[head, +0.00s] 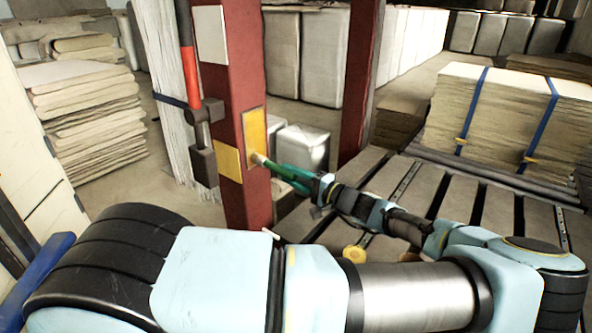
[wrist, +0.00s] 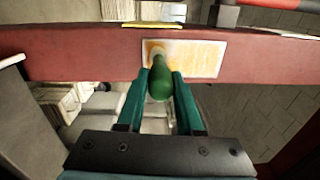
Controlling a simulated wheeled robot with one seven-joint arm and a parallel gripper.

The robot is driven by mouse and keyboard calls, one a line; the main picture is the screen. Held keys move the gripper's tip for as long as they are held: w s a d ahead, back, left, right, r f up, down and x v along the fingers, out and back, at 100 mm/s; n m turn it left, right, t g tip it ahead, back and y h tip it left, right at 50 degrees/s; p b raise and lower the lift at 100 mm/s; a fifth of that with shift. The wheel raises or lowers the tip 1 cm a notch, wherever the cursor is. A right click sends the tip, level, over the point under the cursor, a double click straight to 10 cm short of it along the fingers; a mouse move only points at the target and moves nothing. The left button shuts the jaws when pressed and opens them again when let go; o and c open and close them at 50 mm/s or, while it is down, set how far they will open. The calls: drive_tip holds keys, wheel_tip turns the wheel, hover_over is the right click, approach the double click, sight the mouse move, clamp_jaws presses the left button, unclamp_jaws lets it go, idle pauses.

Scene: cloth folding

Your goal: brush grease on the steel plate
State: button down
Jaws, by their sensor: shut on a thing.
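The steel plate (head: 255,130) is a pale-rimmed rectangle on a red post, with a yellow-orange layer over most of its face. It also shows in the wrist view (wrist: 205,57), where the layer is streaky and uneven. My gripper (head: 287,173) is shut on the green handle of a brush (wrist: 160,84) in front of the post. The pale brush head (head: 258,159) is at the plate's lower end, the left end in the wrist view. It appears to touch the plate; the exact contact is hidden behind the handle.
The red post (head: 246,60) also carries a yellow plate (head: 228,161) and a white plate (head: 209,34). A red-handled tool (head: 190,75) hangs at the post's left.

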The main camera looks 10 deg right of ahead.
drive_tip(key=shift+s+a+r+p, duration=0.6)
drive_tip(key=shift+s+r+p, duration=0.05)
drive_tip(key=shift+r+p, duration=0.1)
drive_tip(key=shift+w+d+f+b, duration=0.2)
drive_tip(key=shift+w+d+b, duration=0.5)
drive_tip(key=shift+w+d, duration=0.4)
drive_tip(key=shift+w+d+b, duration=0.85)
drive_tip(key=shift+w+d, duration=0.55)
drive_tip(key=shift+d, duration=0.05)
drive_tip(key=shift+s+a+r+p, duration=0.1)
drive_tip(key=shift+s+a+p, duration=1.4)
drive_tip(key=shift+s+a, duration=1)
drive_tip(key=shift+v, duration=2.9)
drive_tip(key=shift+r, duration=0.1)
